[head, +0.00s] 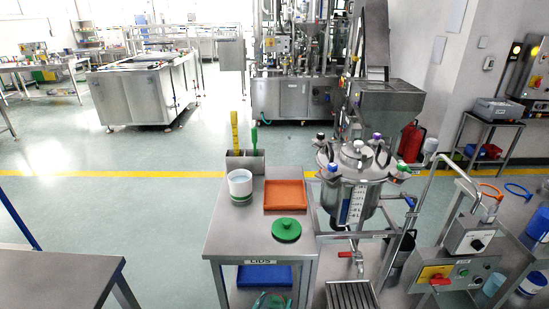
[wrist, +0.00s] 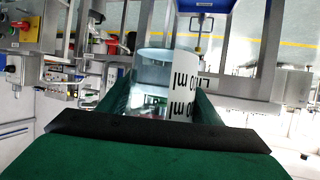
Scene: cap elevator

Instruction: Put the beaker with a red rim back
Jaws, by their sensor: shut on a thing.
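In the wrist view my gripper (wrist: 160,95) is shut on a clear beaker (wrist: 153,72) with a white label (wrist: 182,80) and black "ml" lettering. The beaker lies between the dark green fingers. Its far end points up in the picture, and I cannot make out a red rim on it. My gripper does not clearly show in the head view. There, an orange-red ring (head: 491,190) and a blue ring (head: 519,190) stand out above the bench at the right.
A steel table holds a white container with a green band (head: 240,186), an orange tray (head: 285,195) and a green lid (head: 286,230). A steel vessel (head: 355,190) stands beside it. A control box (head: 441,276) stands at lower right. Open floor (head: 150,215) lies left.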

